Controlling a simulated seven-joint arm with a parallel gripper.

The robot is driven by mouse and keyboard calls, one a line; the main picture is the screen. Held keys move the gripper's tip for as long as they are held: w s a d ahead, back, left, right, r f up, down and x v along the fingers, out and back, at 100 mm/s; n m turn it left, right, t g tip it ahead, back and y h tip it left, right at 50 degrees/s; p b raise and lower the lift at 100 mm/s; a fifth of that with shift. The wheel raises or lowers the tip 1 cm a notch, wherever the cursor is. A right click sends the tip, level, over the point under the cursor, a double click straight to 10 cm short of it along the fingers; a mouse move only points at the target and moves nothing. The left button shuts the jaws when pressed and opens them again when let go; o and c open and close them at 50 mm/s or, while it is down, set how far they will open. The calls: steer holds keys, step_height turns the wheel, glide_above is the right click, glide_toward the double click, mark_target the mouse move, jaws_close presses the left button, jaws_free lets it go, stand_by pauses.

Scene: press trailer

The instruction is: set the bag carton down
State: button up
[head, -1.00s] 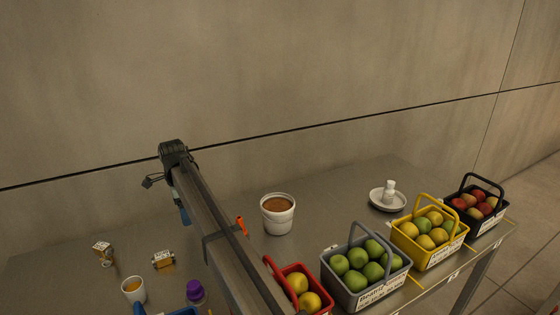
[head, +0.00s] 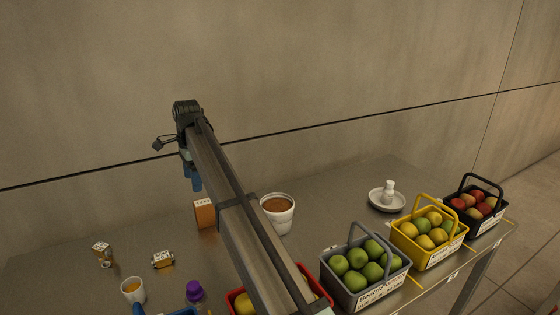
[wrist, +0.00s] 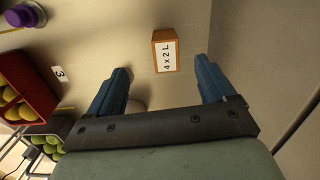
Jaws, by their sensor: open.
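The bag carton (head: 205,214) is a small orange-brown box standing on the steel table, left of my arm in the head view. In the wrist view its pale face (wrist: 165,56) reads "4 x 2 L". My gripper (wrist: 162,74) is open and empty, with a blue finger to either side of the carton in the picture and the carton apart from both. In the head view the blue fingers (head: 193,178) hang above and slightly left of the carton; part of the gripper is hidden by my arm.
A white bucket of brown contents (head: 278,213) stands right of my arm. A purple-capped item (head: 195,291), a cup (head: 133,290) and small boxes (head: 162,260) lie left. Fruit baskets, including a grey one (head: 364,273), line the front edge. The wall is close behind.

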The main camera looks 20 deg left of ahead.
steer(key=w+d+f+n+y, duration=0.1)
steer(key=w+d+n+y, duration=0.3)
steer(key=w+d, duration=1.6)
steer(key=shift+w+d+n+g, duration=0.2)
steer(key=shift+d+n+g, duration=0.2)
steer(key=shift+d+n, duration=0.25)
steer(key=shift+d, duration=0.15)
